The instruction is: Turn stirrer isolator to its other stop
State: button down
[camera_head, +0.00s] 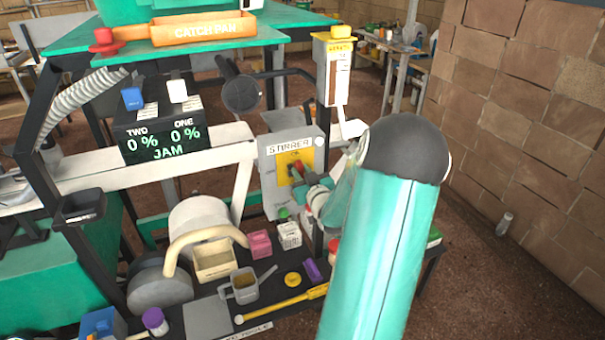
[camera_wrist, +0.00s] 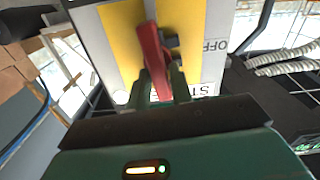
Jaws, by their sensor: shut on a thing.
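The stirrer isolator is a grey box (camera_head: 271,178) with a yellow plate and a "STIRRER" label, standing behind the bench. Its red handle (camera_head: 299,167) shows on the yellow plate. In the wrist view the red handle (camera_wrist: 153,60) runs from the plate toward my gripper, slightly tilted, with an "OFF" mark to its right. My gripper (camera_wrist: 163,92) is at the handle, its fingers closed on the handle's near end. In the head view my gripper (camera_head: 308,186) is at the front of the box, partly hidden by my arm.
A black display (camera_head: 158,135) reads "TWO 0 %, ONE 0 %, JAM". The bench below holds a beige bin (camera_head: 213,260), a grey scoop (camera_head: 243,288), a yellow tool (camera_head: 285,303) and small blocks. A brick wall (camera_head: 540,120) stands at right, with open floor before it.

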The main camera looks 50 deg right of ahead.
jog(key=n, duration=0.4)
jog(key=shift+w+a+f, duration=0.1)
jog(key=shift+w+a, duration=0.1)
jog(key=shift+a, duration=0.05)
jog(key=shift+w+a+f+n, duration=0.1)
jog(key=shift+f+n, duration=0.1)
jog(key=shift+n, duration=1.95)
jog(key=shift+s+a+f+n, duration=0.1)
jog(key=shift+f+n, duration=0.1)
jog(key=shift+n, duration=1.9)
jog(key=shift+w+a+f+n, duration=0.1)
jog(key=shift+f+n, duration=0.1)
jog(key=shift+n, duration=1.95)
jog(key=c, duration=1.4)
grip_release()
jog(key=shift+o, duration=0.2)
